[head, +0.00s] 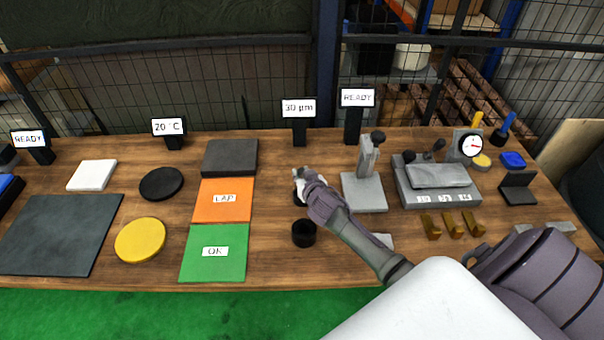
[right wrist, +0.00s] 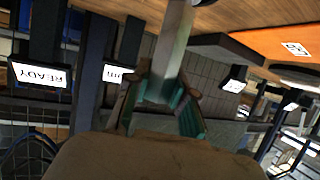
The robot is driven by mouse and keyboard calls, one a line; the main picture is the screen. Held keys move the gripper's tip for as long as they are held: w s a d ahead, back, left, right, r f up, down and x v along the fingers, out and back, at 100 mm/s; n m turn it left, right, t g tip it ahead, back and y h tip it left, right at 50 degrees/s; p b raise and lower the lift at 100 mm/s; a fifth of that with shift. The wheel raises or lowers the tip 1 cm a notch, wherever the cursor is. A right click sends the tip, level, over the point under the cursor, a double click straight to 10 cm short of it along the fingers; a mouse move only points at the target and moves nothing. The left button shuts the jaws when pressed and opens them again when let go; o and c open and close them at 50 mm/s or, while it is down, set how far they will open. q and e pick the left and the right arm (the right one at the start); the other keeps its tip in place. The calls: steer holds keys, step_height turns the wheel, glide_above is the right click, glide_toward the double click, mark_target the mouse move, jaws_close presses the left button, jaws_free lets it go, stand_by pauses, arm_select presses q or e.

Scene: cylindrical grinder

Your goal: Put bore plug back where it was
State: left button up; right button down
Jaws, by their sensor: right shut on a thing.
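My right gripper (head: 301,178) is over the middle of the wooden table, to the right of the orange LAP mat. In the right wrist view its fingers (right wrist: 160,95) are closed on a light grey, straight bar-like piece (right wrist: 174,45), which I take to be the bore plug. In the head view the gripper hides most of this piece, and I cannot tell whether it touches the table. A black, hollow round holder (head: 304,236) stands just in front of the gripper. My left gripper is not in view.
The orange LAP mat (head: 209,209) and green OK mat (head: 198,270) lie to the left. A grey gauge stand (head: 364,195) and a grey block with a dial (head: 437,188) stand to the right. Display signs (head: 299,108) line the back edge before a mesh fence.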

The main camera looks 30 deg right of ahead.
steer(key=c, duration=1)
jaws_free()
steer(key=shift+f, duration=0.1)
steer(key=b+v, duration=0.1)
steer(key=v, duration=1.1)
steer(key=shift+r, duration=0.2)
